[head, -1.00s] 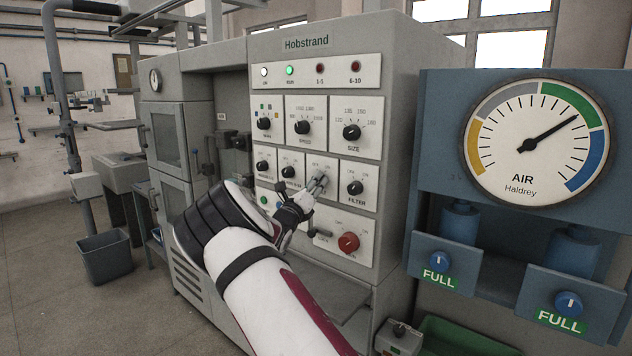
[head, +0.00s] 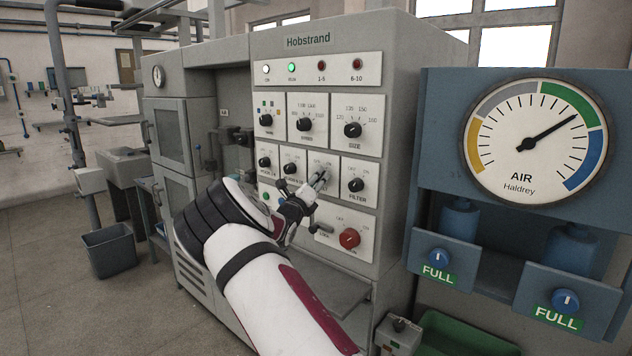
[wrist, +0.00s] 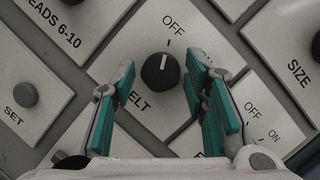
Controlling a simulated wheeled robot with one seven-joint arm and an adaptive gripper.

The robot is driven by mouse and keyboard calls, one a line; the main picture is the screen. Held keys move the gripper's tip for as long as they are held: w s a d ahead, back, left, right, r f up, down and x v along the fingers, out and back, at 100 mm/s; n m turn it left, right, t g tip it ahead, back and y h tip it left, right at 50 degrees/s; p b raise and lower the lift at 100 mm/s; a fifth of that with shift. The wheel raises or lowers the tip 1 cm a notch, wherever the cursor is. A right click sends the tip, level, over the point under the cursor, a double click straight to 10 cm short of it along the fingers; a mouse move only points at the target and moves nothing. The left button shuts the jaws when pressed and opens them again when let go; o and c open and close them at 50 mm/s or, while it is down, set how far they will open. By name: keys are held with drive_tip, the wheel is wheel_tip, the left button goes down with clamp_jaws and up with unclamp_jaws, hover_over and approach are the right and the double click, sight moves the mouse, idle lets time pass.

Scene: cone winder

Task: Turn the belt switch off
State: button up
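The belt switch (wrist: 160,73) is a round black knob with a white line on a pale plate. The line points up at the tick under the word OFF. The letters ELT show below it; the rest of its label is covered. My gripper (wrist: 161,85) is open, with one teal-padded finger on each side of the knob and gaps between pads and knob. The right finger covers part of the plate.
The grey Hobstrand machine panel (head: 307,70) carries neighbouring knobs, including the filter knob (head: 356,185) to the right and a red knob (head: 349,238) below. A blue air gauge stand (head: 440,90) stands close on the right. A bin (head: 109,252) stands on the floor at left.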

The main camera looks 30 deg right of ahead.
drive_tip(key=shift+a, duration=0.1)
drive_tip(key=v, duration=1.2)
idle(0.4)
